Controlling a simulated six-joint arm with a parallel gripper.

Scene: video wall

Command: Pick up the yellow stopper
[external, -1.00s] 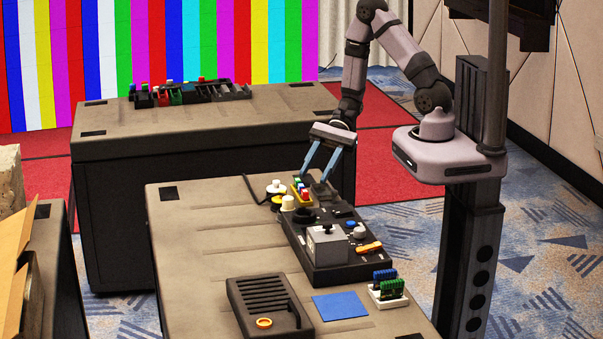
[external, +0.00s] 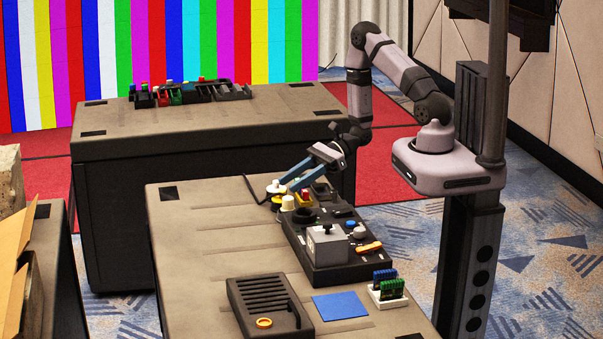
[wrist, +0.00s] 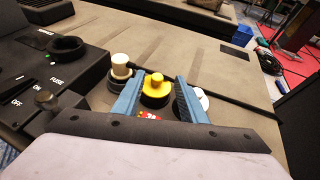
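The yellow stopper (wrist: 155,86) has a round base and a smaller knob on top. In the wrist view it shows between the two blue fingers of my gripper (wrist: 160,80), with gaps on both sides. My gripper is open; whether the fingertips are level with the stopper or above it, I cannot tell. In the external view my gripper (external: 288,186) is tilted low over the far end of the near table, and the yellow stopper (external: 277,201) shows just below the fingertips.
A cream stopper (wrist: 120,68) stands left of the yellow one, and a white stopper (wrist: 202,98) is partly hidden behind the right finger. The black panel (external: 325,272) carries a grey box and knobs.

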